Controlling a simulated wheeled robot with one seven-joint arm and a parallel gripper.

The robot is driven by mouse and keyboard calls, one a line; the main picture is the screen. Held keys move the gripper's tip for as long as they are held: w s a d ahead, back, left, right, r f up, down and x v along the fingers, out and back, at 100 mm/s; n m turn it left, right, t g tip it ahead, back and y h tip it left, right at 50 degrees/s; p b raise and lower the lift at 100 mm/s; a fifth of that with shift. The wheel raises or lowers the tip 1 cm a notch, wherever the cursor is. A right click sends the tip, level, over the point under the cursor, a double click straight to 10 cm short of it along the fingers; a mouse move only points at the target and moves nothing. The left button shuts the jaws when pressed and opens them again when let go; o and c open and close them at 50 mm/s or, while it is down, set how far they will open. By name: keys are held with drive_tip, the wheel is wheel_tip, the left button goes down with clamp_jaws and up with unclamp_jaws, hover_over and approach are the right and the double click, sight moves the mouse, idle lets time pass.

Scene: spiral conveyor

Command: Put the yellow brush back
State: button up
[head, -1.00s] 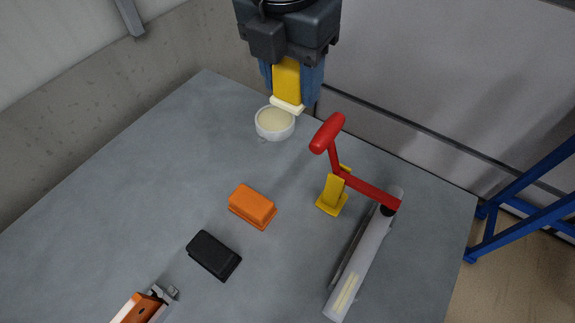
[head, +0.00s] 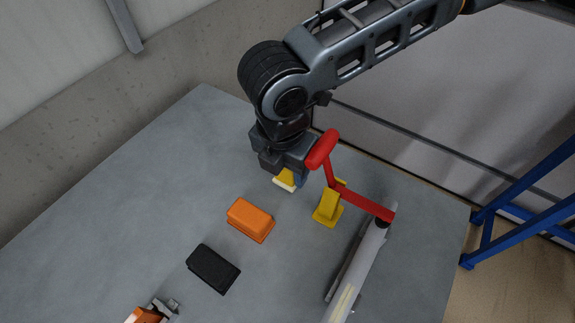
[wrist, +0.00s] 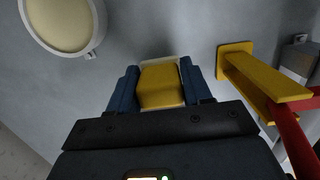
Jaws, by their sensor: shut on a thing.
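The yellow brush (head: 284,177) has a pale lower edge. My gripper (head: 289,182) is shut on it, and the brush points down over the table. In the wrist view the yellow brush (wrist: 160,86) sits between the two blue fingers (wrist: 159,92). It is beyond the orange block-shaped brush (head: 250,219) and the black one (head: 213,268), roughly in line with them. I cannot tell whether its pale edge touches the table. My arm hides much of it in the head view.
A red-handled tool with a yellow foot (head: 328,207) stands close to the right of my gripper. The grey table (head: 120,215) is clear at left.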

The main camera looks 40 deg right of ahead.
drive_tip(key=shift+f, duration=0.35)
drive_tip(key=shift+f, duration=0.1)
drive_tip(key=shift+f, duration=0.15)
drive_tip(key=o, duration=1)
drive_tip(key=shift+b, duration=0.3)
